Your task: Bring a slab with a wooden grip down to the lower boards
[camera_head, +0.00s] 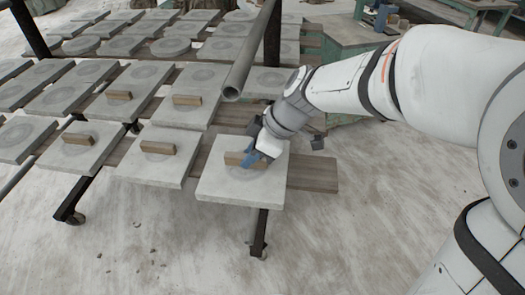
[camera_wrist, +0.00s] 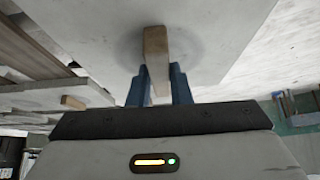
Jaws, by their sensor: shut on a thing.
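A grey square slab with a wooden grip (camera_head: 222,188) is at the right end of the front row in the head view, at about the height of the lower boards (camera_head: 315,172). My gripper (camera_head: 253,160) is shut on its wooden grip. In the wrist view, the blue fingers of my gripper (camera_wrist: 160,80) stand on both sides of the wooden grip (camera_wrist: 156,45), with the slab (camera_wrist: 95,28) behind it. The slab looks about level. I cannot tell whether its underside touches the boards.
Other slabs with wooden grips stand to the left, the nearest (camera_head: 130,168) close beside the held one. More slabs fill the upper boards behind. A grey metal pipe (camera_head: 246,60) slants down near my arm. The floor (camera_head: 180,245) in front is mostly clear, with small crumbs.

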